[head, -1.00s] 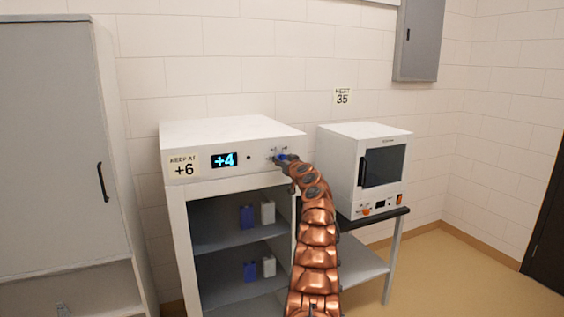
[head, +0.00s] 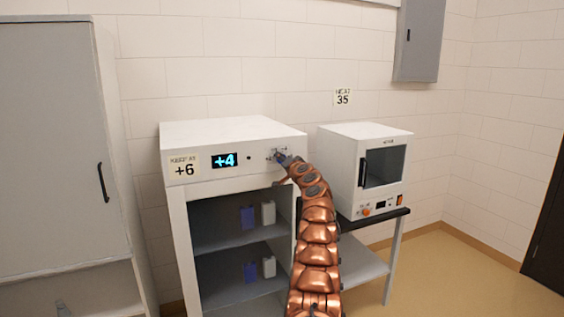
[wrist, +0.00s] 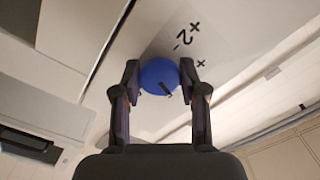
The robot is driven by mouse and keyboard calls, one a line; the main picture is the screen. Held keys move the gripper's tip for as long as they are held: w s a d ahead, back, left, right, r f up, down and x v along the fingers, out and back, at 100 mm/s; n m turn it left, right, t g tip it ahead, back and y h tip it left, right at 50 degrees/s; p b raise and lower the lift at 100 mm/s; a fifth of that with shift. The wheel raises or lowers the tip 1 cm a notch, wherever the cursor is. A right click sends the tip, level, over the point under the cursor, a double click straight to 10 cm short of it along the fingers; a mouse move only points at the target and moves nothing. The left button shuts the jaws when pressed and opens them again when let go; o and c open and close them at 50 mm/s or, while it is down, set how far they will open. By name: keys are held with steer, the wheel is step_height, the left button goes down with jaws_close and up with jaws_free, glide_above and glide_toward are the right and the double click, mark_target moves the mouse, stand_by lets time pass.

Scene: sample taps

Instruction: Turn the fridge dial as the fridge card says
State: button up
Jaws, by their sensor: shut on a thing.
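The fridge (head: 232,134) is a white cabinet with open shelves below. Its card (head: 183,166) reads KEEP AT +6, and the blue display (head: 224,160) beside it reads +4. The blue fridge dial (wrist: 159,75) shows in the wrist view, with a dark pointer mark and printed numbers, "+2" among them, on the panel around it. My gripper (wrist: 160,84) is shut on the dial, one finger on each side. In the head view my gripper (head: 281,160) is at the right end of the fridge's front panel and mostly hides the dial.
A small white oven-like unit (head: 372,130) stands on a stand to the right, with a card (head: 343,97) reading 35 above it. Blue and white containers stand on the fridge shelves. A tall grey cabinet (head: 50,150) is at left.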

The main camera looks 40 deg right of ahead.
steer(key=shift+m, duration=0.9)
steer(key=o, duration=1.1)
steer(key=shift+s+a, duration=0.1)
steer(key=shift+s, duration=0.05)
steer(key=v, duration=0.7)
stand_by(0.4)
